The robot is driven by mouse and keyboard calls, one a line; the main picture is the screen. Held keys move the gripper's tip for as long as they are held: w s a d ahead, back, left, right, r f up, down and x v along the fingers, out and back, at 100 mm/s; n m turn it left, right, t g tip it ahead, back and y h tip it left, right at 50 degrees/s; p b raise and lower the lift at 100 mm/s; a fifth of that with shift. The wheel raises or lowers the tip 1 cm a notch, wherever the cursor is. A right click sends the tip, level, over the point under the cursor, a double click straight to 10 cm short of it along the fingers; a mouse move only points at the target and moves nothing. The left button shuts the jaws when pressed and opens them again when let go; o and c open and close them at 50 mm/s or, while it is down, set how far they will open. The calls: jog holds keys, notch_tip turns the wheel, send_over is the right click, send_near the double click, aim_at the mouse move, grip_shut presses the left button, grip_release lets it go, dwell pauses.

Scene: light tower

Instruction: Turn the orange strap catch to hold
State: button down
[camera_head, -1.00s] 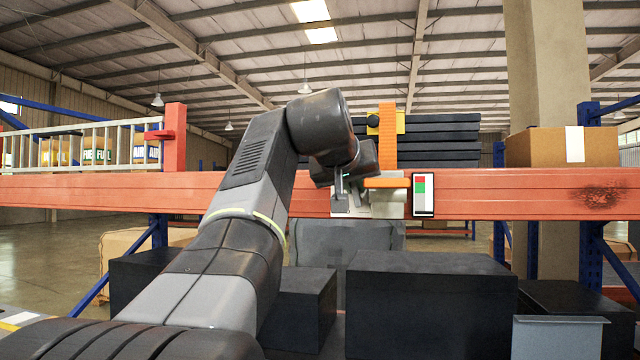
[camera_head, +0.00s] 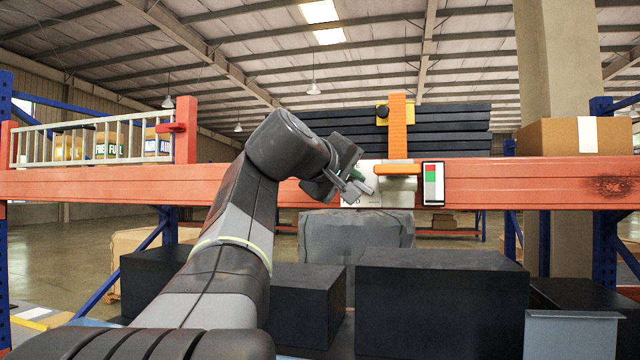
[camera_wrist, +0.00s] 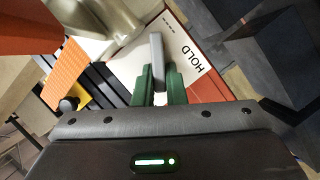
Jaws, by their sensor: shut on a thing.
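The orange strap (camera_head: 397,125) hangs over the shelf beam, with an orange bar (camera_head: 398,168) at its lower end. Its ribbed part also shows in the wrist view (camera_wrist: 65,72). Beside it is a white plate (camera_wrist: 192,52) marked HOLD. A grey lever (camera_wrist: 157,48) stands out in front of the plate. My gripper (camera_head: 358,186) is at the plate, left of the orange bar. In the wrist view its green fingers (camera_wrist: 159,80) are shut on the lever. The lever's pivot is hidden.
A black panel with red, green and white fields (camera_head: 433,184) is on the orange-red beam (camera_head: 540,184). Black slabs (camera_head: 450,130) lie behind the strap. Black boxes (camera_head: 440,300) stand below. A railing (camera_head: 85,145) is at the left.

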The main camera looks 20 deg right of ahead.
jog(key=shift+w+a+f+n+t+h+b, duration=0.15)
jog(key=shift+f+n+h+b, duration=0.25)
jog(key=shift+n+b, duration=0.45)
jog(key=shift+s+f+n+t+h+b, duration=0.1)
jog(key=shift+f+n+h+b, duration=0.35)
jog(key=shift+n, duration=0.65)
jog(key=shift+w+a+f+n+t+h+b, duration=0.1)
jog(key=shift+f+n+t+h+b, duration=0.1)
jog(key=shift+n+h+b, duration=0.5)
jog(key=shift+n, duration=0.35)
jog(key=c, duration=1.8)
grip_release()
jog(key=shift+o, duration=0.2)
jog(key=shift+a, duration=0.15)
jog(key=b+v, duration=0.2)
jog(key=v, duration=1.1)
jog(key=shift+s+a+b, duration=0.2)
jog(key=shift+s+b, duration=0.05)
jog(key=shift+b, duration=0.1)
jog(key=shift+w+d+r, duration=0.1)
jog(key=shift+d+r, duration=0.05)
jog(key=p+x, duration=0.2)
jog(key=x, duration=1.1)
jog(key=shift+w+d+p, duration=0.2)
jog(key=shift+p, duration=0.1)
